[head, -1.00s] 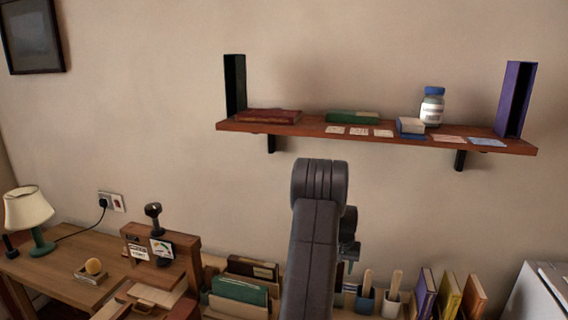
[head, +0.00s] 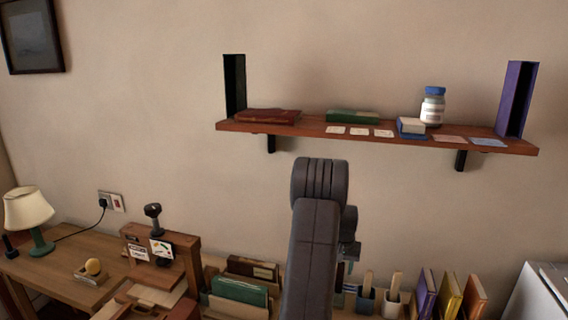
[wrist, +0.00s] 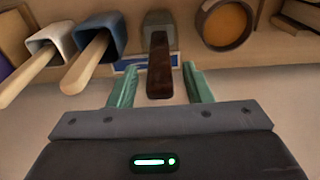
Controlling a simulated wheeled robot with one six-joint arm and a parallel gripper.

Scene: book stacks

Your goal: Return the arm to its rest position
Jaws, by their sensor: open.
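My arm (head: 314,240) stands upright in the lower middle of the head view, in front of the wall and below the shelf. In the head view the gripper's fingers are hidden behind the arm. In the wrist view my gripper (wrist: 160,88) shows two green fingers, spread apart. A dark brown handle or block (wrist: 160,70) appears between the fingertips in the picture, beyond them; I see no contact. The jaws look empty.
The wall shelf (head: 300,128) holds books, cards, a jar (head: 433,106) and bookends. Below stand cups with wooden sticks (head: 391,300) and upright books (head: 450,296). A desk (head: 60,268) with a lamp (head: 30,212) is at left.

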